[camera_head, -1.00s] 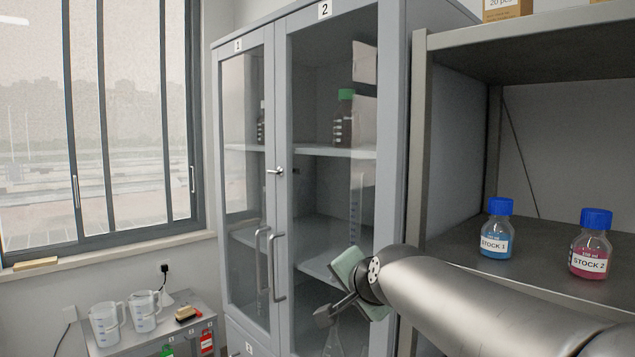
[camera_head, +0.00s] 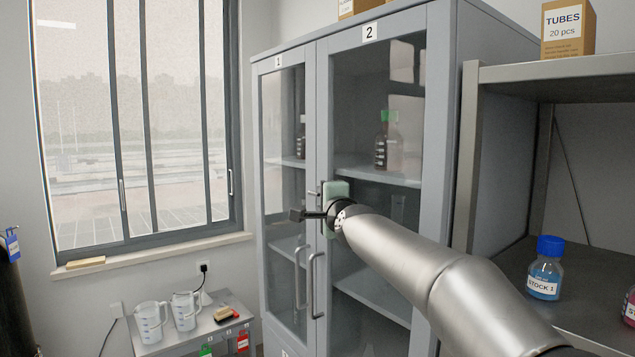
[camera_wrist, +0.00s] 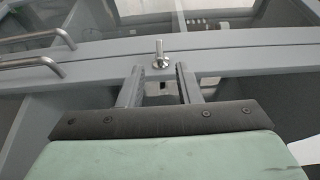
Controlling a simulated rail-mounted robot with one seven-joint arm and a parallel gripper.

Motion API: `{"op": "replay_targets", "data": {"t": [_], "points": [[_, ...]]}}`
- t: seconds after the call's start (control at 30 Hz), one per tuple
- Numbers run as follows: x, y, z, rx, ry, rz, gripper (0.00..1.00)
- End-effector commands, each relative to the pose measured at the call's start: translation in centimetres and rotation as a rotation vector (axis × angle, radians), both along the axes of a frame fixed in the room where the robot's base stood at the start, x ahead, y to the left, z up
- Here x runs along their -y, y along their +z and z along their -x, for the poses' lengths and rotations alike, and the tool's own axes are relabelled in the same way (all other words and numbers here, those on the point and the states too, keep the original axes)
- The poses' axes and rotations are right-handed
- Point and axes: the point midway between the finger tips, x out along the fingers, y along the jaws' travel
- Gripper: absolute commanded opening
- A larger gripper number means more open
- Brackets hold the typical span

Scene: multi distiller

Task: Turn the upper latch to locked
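The upper latch is a small silver turn-handle on the seam between the two glass cabinet doors; it shows in the wrist view (camera_wrist: 160,56) and partly, just left of my gripper's green body, in the head view (camera_head: 313,193). My gripper (camera_wrist: 159,84) is open and empty in the wrist view. Its two dark fingers point at the door frame, with the latch just beyond the gap between them. No contact with the latch shows. In the head view my gripper (camera_head: 297,215) is in front of the doors, slightly below the latch.
Two bar handles (camera_head: 315,285) are on the doors below my gripper. The grey cabinet (camera_head: 440,130) stands beside a metal shelf (camera_head: 560,70) with a blue-capped STOCK 1 bottle (camera_head: 545,268). A low table (camera_head: 170,338) with jugs stands left, under the window.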

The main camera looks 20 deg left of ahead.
Motion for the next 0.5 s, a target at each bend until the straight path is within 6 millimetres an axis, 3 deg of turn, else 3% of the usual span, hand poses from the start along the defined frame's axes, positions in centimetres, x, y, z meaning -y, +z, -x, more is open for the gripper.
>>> {"op": "replay_targets", "data": {"t": [0.2,0.5], "points": [[-2.1,0.3,-3.2,-0.002,0.000,-0.001,0.31],[-3.0,0.0,-4.5,-0.001,0.000,0.001,0.31]]}}
